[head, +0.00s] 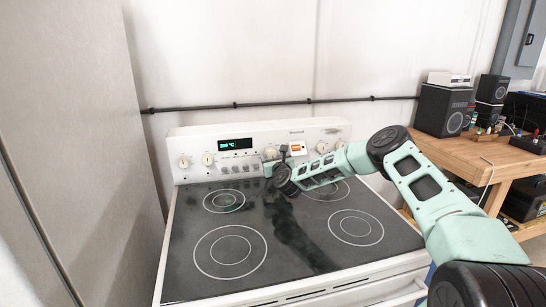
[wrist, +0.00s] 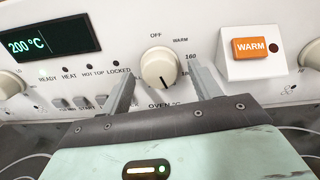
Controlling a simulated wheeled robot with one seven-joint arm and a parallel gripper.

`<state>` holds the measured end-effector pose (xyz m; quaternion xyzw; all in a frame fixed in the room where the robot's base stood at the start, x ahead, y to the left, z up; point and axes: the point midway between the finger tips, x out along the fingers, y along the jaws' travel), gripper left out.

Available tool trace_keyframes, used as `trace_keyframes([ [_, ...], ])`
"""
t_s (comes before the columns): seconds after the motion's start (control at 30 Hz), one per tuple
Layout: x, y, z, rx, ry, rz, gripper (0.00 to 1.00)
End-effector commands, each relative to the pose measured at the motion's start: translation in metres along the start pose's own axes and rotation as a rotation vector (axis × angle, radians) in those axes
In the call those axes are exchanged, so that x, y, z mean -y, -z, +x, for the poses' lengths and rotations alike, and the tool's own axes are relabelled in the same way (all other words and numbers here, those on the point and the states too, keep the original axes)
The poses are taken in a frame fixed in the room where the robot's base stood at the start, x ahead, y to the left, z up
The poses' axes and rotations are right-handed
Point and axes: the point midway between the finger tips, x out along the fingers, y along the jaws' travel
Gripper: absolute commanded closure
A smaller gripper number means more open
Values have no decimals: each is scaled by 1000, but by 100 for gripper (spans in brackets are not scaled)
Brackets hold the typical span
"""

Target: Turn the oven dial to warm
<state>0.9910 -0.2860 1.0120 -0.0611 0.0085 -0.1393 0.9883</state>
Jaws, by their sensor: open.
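The oven dial (wrist: 158,68) is a cream round knob on the stove's back panel, with OFF, WARM and 160 printed around its upper and right side. Its dark mark points downward, away from WARM. It also shows in the head view (head: 270,153), small and partly hidden by my gripper. My gripper (wrist: 162,74) is open, with one finger to the left of the dial and one to the right. I cannot tell whether either finger touches it. The display (wrist: 40,35) left of the dial reads 200 °C.
An orange WARM button or sign (wrist: 252,48) on a white box sits right of the dial. Other knobs (head: 208,158) line the panel. The black cooktop (head: 270,235) below is clear. A tall grey cabinet (head: 75,130) stands left; a wooden bench (head: 470,150) with speakers stands right.

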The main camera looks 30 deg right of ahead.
Motion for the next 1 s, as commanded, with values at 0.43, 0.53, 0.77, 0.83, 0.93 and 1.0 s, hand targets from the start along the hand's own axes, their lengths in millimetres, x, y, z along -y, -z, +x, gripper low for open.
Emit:
trace_keyframes([
  [0.43, 0, 0, 4, 0, 0, 0, 57],
  [0.53, 0, 0, 4, 0, 0, 0, 82],
  [0.77, 0, 0, 4, 0, 0, -9, 82],
  [0.83, 0, 1, 4, 1, 0, -23, 82],
  [0.93, 0, 1, 4, 1, 0, -56, 82],
  [1.0, -1, 2, 4, 1, -1, -89, 82],
])
